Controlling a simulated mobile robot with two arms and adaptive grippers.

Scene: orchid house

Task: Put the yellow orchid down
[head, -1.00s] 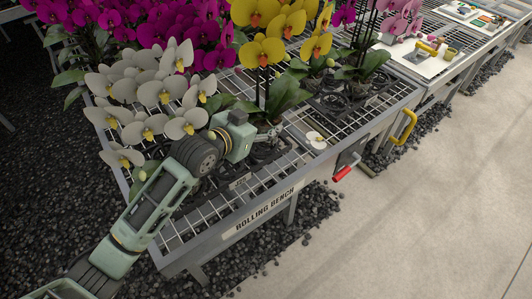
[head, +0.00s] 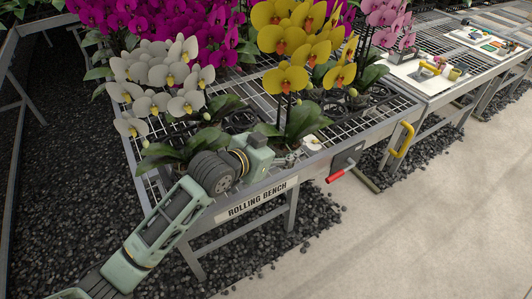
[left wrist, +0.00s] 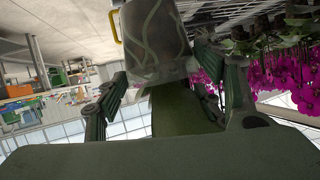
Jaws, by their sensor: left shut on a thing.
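The yellow orchid (head: 285,79) shows in the head view, with tall yellow blooms with orange centres over broad green leaves. My left gripper (head: 291,160) is at its base, near the front edge of the rolling bench (head: 240,206). In the left wrist view, my left gripper (left wrist: 160,78) is shut on its translucent pot (left wrist: 155,38), which shows pale roots inside. In the head view the pot is mostly hidden behind my gripper and the leaves, so I cannot tell whether it touches the bench. My right gripper is not in view.
White orchids (head: 160,77) stand left of my gripper, with magenta orchids (head: 190,30) behind. Black pot holders (head: 375,92) sit on the mesh at right. A red-handled crank (head: 340,175) and yellow handle (head: 402,140) stick out from the bench front.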

